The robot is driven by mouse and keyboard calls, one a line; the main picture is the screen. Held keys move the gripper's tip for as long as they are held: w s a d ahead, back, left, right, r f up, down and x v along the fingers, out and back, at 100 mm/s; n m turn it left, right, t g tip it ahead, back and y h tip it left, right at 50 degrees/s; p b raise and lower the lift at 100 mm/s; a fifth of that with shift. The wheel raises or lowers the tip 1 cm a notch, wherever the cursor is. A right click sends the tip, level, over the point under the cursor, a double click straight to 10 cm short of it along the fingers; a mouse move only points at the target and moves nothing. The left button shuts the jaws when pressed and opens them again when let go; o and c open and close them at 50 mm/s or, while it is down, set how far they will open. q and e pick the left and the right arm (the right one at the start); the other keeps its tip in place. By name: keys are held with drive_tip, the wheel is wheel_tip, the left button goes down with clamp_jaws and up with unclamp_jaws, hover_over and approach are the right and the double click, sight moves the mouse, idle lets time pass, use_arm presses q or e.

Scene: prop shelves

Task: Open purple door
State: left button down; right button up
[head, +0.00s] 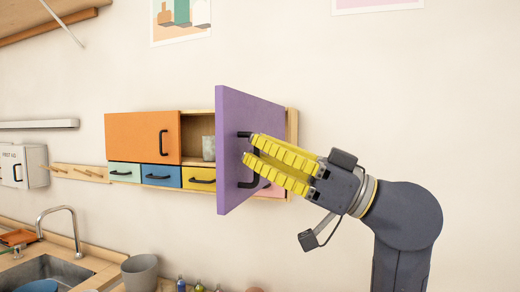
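The purple door (233,120) of the wall cabinet stands swung well out from the front, with its black handle (246,185) on the face toward the right. A narrow gap shows between the fingers. I cannot tell whether they are clamped on the bar, since they hide part of it.
The cabinet has a shut orange door (140,137) and small drawers: green (124,172), blue (161,176) and yellow (199,179). A grey cup (208,148) stands in its open middle. A sink (45,271) and a grey bucket (140,272) are below left.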

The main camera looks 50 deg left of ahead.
use_arm(q)
drive_tip(key=shift+w+d+r, duration=0.1)
drive_tip(key=shift+w, duration=0.05)
drive_tip(key=c, duration=1.5)
unclamp_jaws()
drive_tip(key=v, duration=1.2)
drive_tip(key=shift+f, duration=0.2)
